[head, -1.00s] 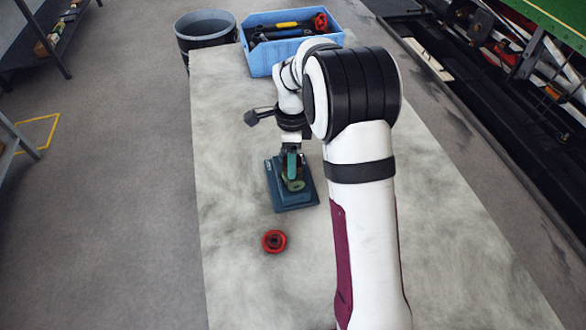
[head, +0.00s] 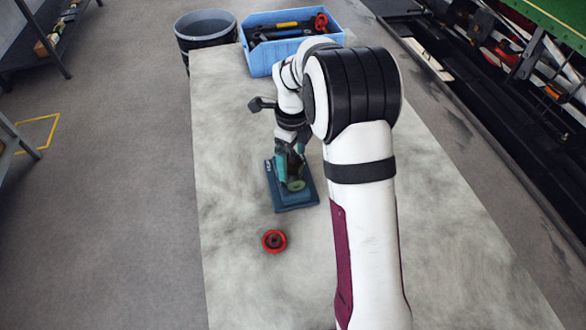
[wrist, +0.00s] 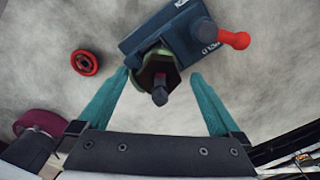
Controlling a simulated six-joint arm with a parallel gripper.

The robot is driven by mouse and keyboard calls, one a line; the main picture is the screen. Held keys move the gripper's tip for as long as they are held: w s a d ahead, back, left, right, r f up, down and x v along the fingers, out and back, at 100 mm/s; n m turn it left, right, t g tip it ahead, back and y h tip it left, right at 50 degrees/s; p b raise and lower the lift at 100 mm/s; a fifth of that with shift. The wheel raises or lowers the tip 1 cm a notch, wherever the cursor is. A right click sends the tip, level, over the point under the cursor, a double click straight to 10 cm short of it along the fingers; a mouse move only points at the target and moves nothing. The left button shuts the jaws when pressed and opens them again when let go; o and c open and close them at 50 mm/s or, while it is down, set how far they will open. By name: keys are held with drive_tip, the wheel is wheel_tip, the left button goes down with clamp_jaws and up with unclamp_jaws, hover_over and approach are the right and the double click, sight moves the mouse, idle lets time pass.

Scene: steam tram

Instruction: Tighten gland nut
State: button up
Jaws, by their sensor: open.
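A dark blue fixture block (head: 309,194) stands on the bench, with a green round valve body (head: 295,184) on it. In the wrist view the block (wrist: 150,35) carries a dark hexagonal gland nut (wrist: 153,72) with a short dark stem (wrist: 160,96) through its middle. A red-ended lever (wrist: 235,40) sticks out at the block's right. My gripper (wrist: 160,74) is open, its teal fingers on either side of the nut with gaps visible. In the head view my gripper (head: 291,160) is over the block; my arm partly hides it.
A red handwheel (head: 274,241) lies on the bench (head: 235,200) in front of the block; it also shows in the wrist view (wrist: 85,62). A blue crate (head: 262,62) of tools and a dark bin (head: 205,40) are at the back. The bench's left side is clear.

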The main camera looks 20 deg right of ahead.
drive_tip(key=shift+r, duration=2.4)
drive_tip(key=s+a+r+n, duration=0.1)
drive_tip(key=s+r+n, duration=0.25)
drive_tip(key=s, duration=0.25)
drive_tip(key=s+a+r+n+y, duration=0.1)
drive_tip(key=s+r+n, duration=0.1)
drive_tip(key=s+n, duration=0.3)
drive_tip(key=s+a+r+n, duration=0.2)
drive_tip(key=s+r+n, duration=0.1)
drive_tip(key=s, duration=0.4)
drive_tip(key=s+a+f+n, duration=0.2)
drive_tip(key=s+n, duration=0.7)
drive_tip(key=s, duration=0.4)
drive_tip(key=shift+f+n+y, duration=0.3)
drive_tip(key=shift+n+y, duration=0.05)
drive_tip(key=shift+y, duration=0.05)
